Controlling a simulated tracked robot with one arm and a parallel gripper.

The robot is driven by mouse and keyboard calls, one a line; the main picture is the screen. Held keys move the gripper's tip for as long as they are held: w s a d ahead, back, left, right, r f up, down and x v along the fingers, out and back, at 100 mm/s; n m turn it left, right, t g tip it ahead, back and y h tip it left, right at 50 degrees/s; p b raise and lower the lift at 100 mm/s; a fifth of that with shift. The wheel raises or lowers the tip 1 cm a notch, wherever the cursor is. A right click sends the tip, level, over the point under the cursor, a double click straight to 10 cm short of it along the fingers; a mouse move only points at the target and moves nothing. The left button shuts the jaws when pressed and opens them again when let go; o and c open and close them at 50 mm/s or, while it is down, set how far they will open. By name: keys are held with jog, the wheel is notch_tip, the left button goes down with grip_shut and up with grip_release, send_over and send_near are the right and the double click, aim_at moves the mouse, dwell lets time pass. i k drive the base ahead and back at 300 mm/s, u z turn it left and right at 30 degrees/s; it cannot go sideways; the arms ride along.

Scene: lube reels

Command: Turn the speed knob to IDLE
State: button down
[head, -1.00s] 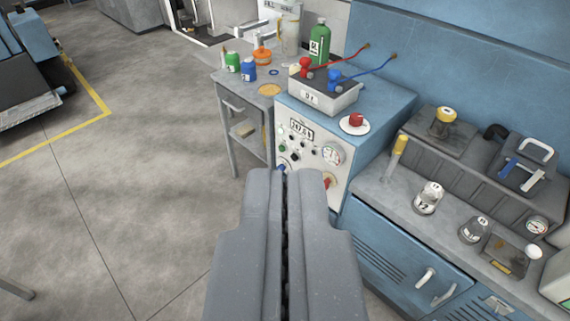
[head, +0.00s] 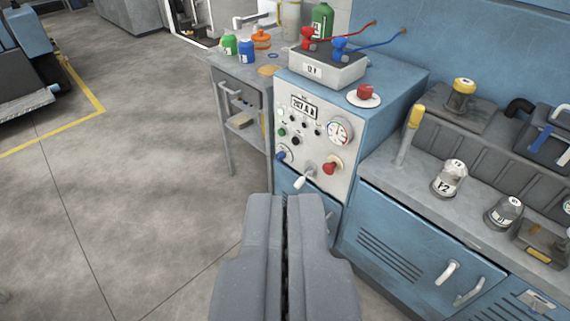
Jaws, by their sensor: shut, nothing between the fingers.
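The control panel (head: 314,150) is the pale front of a blue cabinet, upper middle. It has a digital display (head: 304,107), a round gauge (head: 340,131), several small dark and green knobs or buttons, a blue knob (head: 282,155), a red knob (head: 330,168) on a pale plate and a white-tipped lever (head: 303,180). The labels are too small to read, so I cannot tell which is the speed knob or where it points. My gripper (head: 286,199) is shut and empty, below the panel in the picture and apparently apart from it.
A red mushroom button (head: 365,92) and a grey box (head: 327,70) with red and blue leads sit on the cabinet. A small side table (head: 240,85) with bottles stands left. A grey bench (head: 425,175) with jars and a yellow-topped handle (head: 415,117) is right. Open floor lies left.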

aim_at(280, 156)
jog(key=u, duration=0.55)
jog(key=i, duration=1.9)
jog(key=z, duration=0.3)
